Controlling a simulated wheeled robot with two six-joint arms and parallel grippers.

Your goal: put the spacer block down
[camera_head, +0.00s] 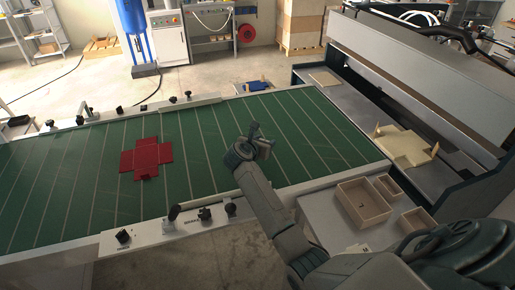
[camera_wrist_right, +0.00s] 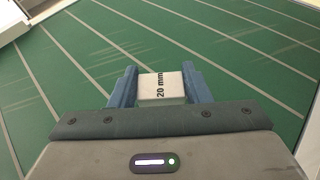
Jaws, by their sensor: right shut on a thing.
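The spacer block (camera_wrist_right: 161,88) is a small pale block marked "20 mm", held between the two blue fingers of my right gripper (camera_wrist_right: 155,86) in the right wrist view. Green striped belt surface lies beyond it; I cannot tell whether the block touches the belt. In the head view my right gripper (camera_head: 257,135) is over the right part of the green belt (camera_head: 215,165), and the block is too small there to make out. My left gripper is not in view.
A red unfolded box blank (camera_head: 146,158) lies on the belt to the left. Open wooden trays (camera_head: 362,205) stand on a side table at right. A cream box blank (camera_head: 405,147) lies on the grey machine bed. The belt around my right gripper is clear.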

